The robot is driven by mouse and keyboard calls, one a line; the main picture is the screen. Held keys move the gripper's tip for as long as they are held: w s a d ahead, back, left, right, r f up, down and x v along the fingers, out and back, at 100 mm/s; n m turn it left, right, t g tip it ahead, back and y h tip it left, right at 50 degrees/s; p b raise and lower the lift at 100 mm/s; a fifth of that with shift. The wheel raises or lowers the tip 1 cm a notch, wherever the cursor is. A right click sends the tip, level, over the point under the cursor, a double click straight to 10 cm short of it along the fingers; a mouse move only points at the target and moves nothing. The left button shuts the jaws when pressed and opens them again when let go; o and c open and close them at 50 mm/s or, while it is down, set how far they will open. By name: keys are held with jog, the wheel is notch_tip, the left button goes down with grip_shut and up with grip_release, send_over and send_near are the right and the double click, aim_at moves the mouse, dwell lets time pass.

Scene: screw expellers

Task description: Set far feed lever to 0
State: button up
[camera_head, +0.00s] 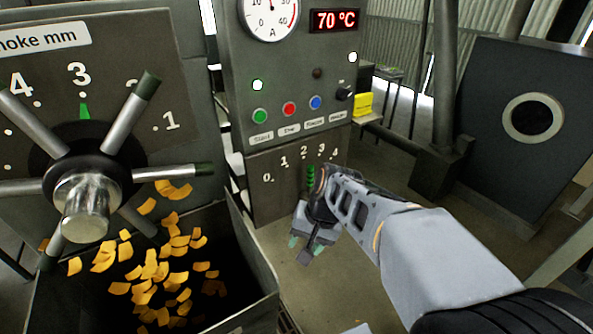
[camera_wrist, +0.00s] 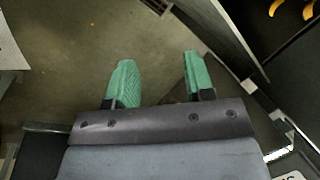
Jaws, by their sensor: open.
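The feed lever has a ribbed green handle (camera_head: 311,178) that shows beside my wrist, on a dark panel (camera_head: 258,195) with a scale from 0 to 4. The handle stands just below the 2 mark; its lower part is hidden behind my wrist. My gripper (camera_head: 305,248) is open and empty, pointing down in front of and below the lever. The lever does not show in the wrist view.
A spoked choke wheel (camera_head: 85,205) and an open bin (camera_head: 240,300) with orange flakes stand at left. Above the lever are a gauge (camera_head: 270,15), a 70 °C display (camera_head: 335,20) and coloured buttons (camera_head: 289,109). Floor (camera_head: 275,240) below the gripper is clear.

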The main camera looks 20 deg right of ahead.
jog(key=w+d+m+y, duration=0.3)
jog(key=w+m+y, duration=0.2)
jog(key=w+m, duration=0.15)
jog(key=m+t+y+p, duration=0.2)
jog(key=m+t+y, duration=0.3)
jog(key=m+t, duration=0.8)
send_near(310, 182)
notch_tip(310, 182, up, 5)
jog(key=d+m+g, duration=0.2)
jog(key=d, duration=0.1)
jog(key=x, duration=0.4)
jog(key=p+x, duration=0.1)
jog(key=x, duration=0.3)
jog(key=p+x, duration=0.1)
jog(key=x, duration=0.3)
jog(key=shift+a+f, duration=0.25)
jog(key=shift+f, duration=0.1)
grip_shut()
